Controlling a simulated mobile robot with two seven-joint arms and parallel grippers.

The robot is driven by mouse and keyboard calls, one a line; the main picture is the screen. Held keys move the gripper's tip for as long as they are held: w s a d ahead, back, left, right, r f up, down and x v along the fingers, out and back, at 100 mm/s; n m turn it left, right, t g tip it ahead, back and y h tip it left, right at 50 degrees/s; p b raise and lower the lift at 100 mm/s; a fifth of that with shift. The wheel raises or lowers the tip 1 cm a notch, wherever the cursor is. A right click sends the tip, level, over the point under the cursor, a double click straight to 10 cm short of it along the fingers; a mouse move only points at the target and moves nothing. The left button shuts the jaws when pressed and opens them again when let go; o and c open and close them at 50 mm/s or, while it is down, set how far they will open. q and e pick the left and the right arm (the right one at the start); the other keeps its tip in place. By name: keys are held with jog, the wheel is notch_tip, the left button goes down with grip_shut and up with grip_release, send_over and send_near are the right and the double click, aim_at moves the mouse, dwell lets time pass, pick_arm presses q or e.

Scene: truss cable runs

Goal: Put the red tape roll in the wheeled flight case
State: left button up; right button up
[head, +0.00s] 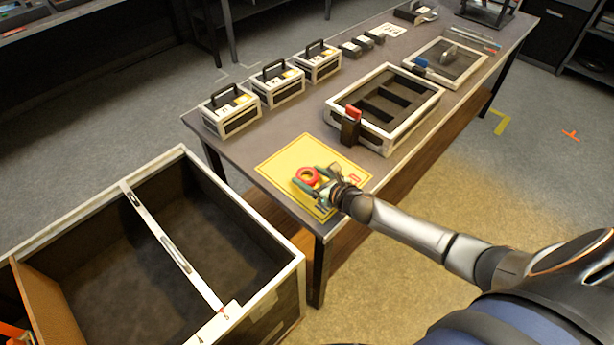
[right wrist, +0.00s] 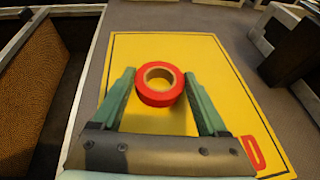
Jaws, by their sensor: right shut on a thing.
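The red tape roll (head: 299,179) is at the yellow mat (head: 275,164) on the near end of the long table. In the right wrist view the roll (right wrist: 158,98) sits between the two green fingers of my right gripper (right wrist: 159,76). My right gripper (head: 309,181) is shut on it; I cannot tell whether the roll touches the mat or is slightly above it. The large open flight case (head: 168,158) stands on the floor to the left of the table, its dark inside partly visible. Its wheels are hidden. My left gripper is not in view.
Several small black-and-white cases (head: 232,112) line the table's left edge. A foam-lined tray (head: 420,122) with a red-topped black block (head: 351,125) stands beyond the mat. A pale bar (head: 165,240) crosses the flight case opening; a brown divider (head: 45,308) stands at its left.

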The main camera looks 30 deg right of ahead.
jog(key=c, duration=0.8)
